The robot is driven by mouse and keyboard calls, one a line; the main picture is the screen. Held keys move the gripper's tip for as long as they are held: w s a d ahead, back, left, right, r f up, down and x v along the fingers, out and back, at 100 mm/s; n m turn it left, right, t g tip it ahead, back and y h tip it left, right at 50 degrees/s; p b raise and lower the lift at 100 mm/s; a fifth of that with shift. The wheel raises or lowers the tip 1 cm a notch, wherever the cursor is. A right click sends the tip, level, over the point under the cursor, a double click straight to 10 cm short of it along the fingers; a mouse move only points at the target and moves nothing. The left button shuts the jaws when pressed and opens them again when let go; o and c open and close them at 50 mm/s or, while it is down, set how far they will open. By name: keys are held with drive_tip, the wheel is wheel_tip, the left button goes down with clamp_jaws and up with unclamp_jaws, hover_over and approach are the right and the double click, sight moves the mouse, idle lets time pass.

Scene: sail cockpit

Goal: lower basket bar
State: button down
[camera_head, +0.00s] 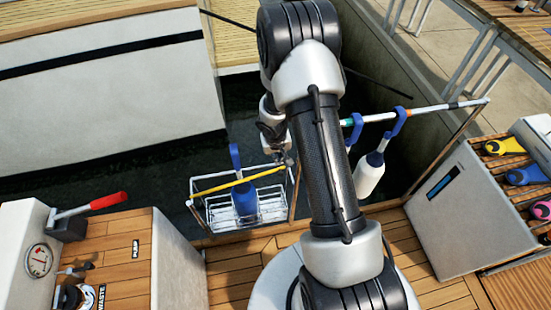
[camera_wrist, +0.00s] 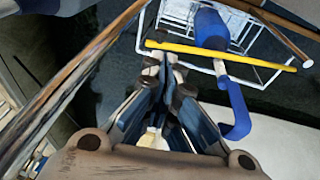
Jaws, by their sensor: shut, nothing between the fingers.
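A white wire basket (camera_head: 268,209) hangs outside the deck edge, over dark water; it also shows in the wrist view (camera_wrist: 185,13). A yellow bar (camera_head: 222,184) lies across it at about rim height. In the wrist view the yellow bar (camera_wrist: 245,59) runs across the upper middle. A blue bottle with a blue hook (camera_head: 244,200) stands in the basket, partly behind the bar. My gripper (camera_head: 287,160) is shut and empty near the bar's right end in the head view. In the wrist view my gripper (camera_wrist: 170,75) has its fingertips close to the bar's left end; contact cannot be told.
A white bottle (camera_head: 369,174) hangs by a blue hook from a rail (camera_head: 436,107) right of my arm. A red-handled lever (camera_head: 107,201) and a gauge (camera_head: 39,260) are at left. A slatted rack (camera_head: 505,165) of colored items is at right. The pale hull (camera_head: 100,90) lies beyond the water.

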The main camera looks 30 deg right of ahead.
sight(279, 170)
drive_tip(key=b+x, duration=0.3)
drive_tip(key=x, duration=0.8)
drive_tip(key=shift+f+b, duration=0.4)
drive_tip(key=shift+w+p, duration=0.15)
drive_tip(key=shift+p, duration=0.15)
